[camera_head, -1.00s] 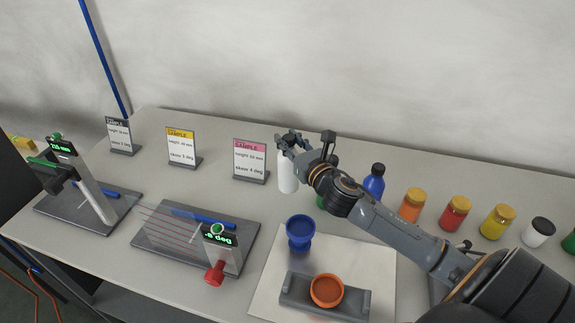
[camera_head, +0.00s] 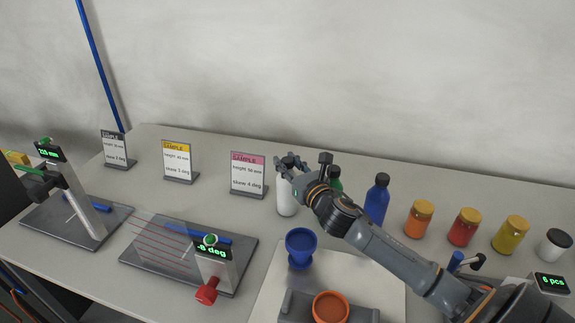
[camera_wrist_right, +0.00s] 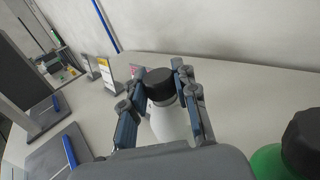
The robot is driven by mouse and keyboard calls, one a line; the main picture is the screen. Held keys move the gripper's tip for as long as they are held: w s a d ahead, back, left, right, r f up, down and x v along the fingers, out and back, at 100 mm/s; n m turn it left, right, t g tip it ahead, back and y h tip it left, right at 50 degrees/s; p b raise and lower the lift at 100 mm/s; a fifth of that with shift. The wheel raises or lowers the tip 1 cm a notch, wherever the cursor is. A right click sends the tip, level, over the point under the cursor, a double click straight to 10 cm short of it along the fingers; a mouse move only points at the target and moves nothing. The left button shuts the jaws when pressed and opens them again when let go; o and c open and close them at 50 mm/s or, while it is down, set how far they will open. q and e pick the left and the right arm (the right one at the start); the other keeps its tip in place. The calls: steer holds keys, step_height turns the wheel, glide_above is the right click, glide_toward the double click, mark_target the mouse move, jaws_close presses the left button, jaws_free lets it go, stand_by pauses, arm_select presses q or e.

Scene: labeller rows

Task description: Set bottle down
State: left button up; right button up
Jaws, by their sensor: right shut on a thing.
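The white bottle (camera_head: 287,201) with a black cap is upright near the back of the table, right of the pink sample sign. My right gripper (camera_head: 289,172) is shut on its upper part. In the right wrist view the fingers (camera_wrist_right: 163,95) lie on both sides of the bottle (camera_wrist_right: 172,124), just around the black cap (camera_wrist_right: 160,84). The bottle's base is at or just above the tabletop; I cannot tell whether it touches. My left gripper is not in view.
A green bottle (camera_head: 335,178) and a blue bottle (camera_head: 377,199) stand close to the right, partly behind my arm. Several jars continue rightward. A pink sample sign (camera_head: 248,175) stands left. A blue cup (camera_head: 300,247) stands in front. Clear tabletop lies between sign and cup.

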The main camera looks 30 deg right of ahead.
steer(key=shift+f, duration=0.25)
steer(key=o, duration=1.1)
steer(key=shift+c, duration=0.2)
steer(key=shift+r, duration=0.1)
steer(key=shift+r, duration=0.25)
steer(key=s+a+b, duration=0.1)
steer(key=s, duration=1.1)
steer(key=shift+b, duration=0.35)
steer(key=shift+f, duration=0.15)
